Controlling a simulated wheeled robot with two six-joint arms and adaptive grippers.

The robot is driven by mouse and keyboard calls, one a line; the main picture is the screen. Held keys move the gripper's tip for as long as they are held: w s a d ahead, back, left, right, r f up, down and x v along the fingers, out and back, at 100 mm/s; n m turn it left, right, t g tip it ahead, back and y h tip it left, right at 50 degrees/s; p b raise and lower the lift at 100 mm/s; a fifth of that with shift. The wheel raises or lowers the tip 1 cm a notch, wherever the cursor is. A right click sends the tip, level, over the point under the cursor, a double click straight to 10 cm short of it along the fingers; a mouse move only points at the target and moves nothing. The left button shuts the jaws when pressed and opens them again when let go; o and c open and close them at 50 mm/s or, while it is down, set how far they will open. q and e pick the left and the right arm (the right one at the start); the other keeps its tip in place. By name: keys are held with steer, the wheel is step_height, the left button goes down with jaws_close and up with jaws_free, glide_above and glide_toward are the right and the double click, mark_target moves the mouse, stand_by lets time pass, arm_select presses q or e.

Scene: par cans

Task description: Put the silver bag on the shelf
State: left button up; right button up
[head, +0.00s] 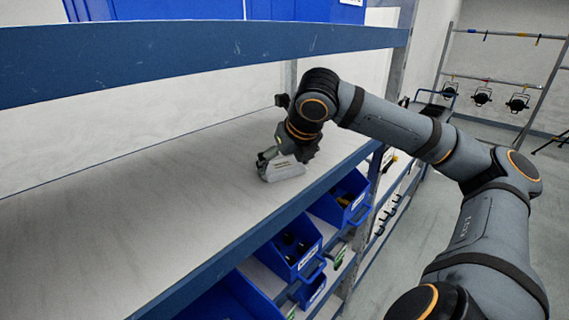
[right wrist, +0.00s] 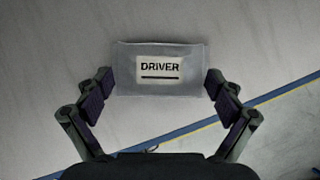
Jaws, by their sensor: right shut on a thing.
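The silver bag (head: 284,172) is at the right end of the grey shelf (head: 130,190), near its blue front edge. My right gripper (head: 278,158) reaches in from the right and is shut on the bag from above. In the right wrist view the bag (right wrist: 159,89) lies between the two fingers of the gripper (right wrist: 159,88), with a label reading "DRIVER" facing the camera. I cannot tell whether the bag's underside touches the shelf. My left gripper is not in view.
A blue beam (head: 200,55) of the level above runs over the shelf. Blue bins (head: 290,247) stand on the level below. The shelf surface left of the bag is bare. Lamps (head: 482,96) hang on a rack at the far right.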

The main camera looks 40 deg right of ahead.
steer(key=shift+f, duration=0.2)
steer(key=o, duration=0.8)
steer(key=shift+r+p, duration=0.3)
steer(key=shift+r, duration=0.25)
steer(key=p+v, duration=0.1)
steer(key=v, duration=0.5)
steer(key=shift+r, duration=0.1)
steer(key=shift+s+a+r, duration=0.15)
steer(key=shift+s+r, duration=0.15)
steer(key=shift+s, duration=0.1)
steer(key=shift+w, duration=0.1)
